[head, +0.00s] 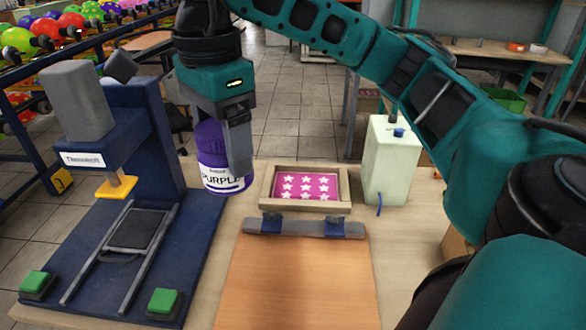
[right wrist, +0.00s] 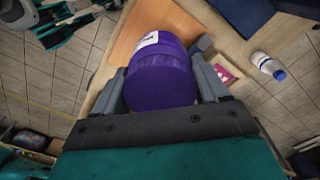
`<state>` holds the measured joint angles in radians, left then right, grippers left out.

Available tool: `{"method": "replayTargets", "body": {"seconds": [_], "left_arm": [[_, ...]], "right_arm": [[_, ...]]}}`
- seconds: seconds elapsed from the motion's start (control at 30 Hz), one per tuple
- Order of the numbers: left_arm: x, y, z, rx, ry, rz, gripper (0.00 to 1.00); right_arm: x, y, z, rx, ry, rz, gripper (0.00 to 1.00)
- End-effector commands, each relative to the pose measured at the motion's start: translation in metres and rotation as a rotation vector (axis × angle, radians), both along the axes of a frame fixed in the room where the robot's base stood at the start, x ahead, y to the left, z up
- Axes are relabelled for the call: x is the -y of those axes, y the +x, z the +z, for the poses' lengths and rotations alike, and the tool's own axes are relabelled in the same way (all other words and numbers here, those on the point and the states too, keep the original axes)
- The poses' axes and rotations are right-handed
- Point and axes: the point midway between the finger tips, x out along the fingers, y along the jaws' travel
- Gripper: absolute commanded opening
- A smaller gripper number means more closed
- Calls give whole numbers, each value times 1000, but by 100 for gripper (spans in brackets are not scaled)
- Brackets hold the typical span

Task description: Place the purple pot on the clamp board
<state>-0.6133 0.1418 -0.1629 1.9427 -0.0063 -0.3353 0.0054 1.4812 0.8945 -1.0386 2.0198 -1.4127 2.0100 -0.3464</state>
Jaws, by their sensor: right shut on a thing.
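The purple pot (head: 210,147) has a purple lid and a white label reading "PURPLE". My right gripper (head: 236,150) is shut on it and holds it upright in the air. In the right wrist view the pot (right wrist: 160,82) sits between the two grey fingers (right wrist: 165,90). The clamp board (head: 300,285) is a flat orange-brown board with a grey bar and two blue clamps at its far end. The pot appears left of the clamps in the head view, apart from the board. My left gripper is not in view.
A wooden frame with a pink star screen (head: 305,186) lies behind the clamps. A blue press machine (head: 130,150) with green buttons stands at left. The orange board's surface is clear.

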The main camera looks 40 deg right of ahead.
Motion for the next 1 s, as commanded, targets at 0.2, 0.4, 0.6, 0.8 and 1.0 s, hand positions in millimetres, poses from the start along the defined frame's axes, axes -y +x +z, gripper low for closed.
{"method": "replayTargets", "body": {"seconds": [0.2,0.4,0.6,0.8,1.0], "left_arm": [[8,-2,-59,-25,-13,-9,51],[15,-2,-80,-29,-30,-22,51],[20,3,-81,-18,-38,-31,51],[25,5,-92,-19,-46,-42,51],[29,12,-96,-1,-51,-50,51]], "right_arm": [[0,0,-62,1,0,1,36],[0,0,-93,1,1,0,36],[0,0,-108,-2,0,1,36],[0,-1,-153,-7,2,3,36],[0,-1,-204,-5,-1,-1,36]]}}
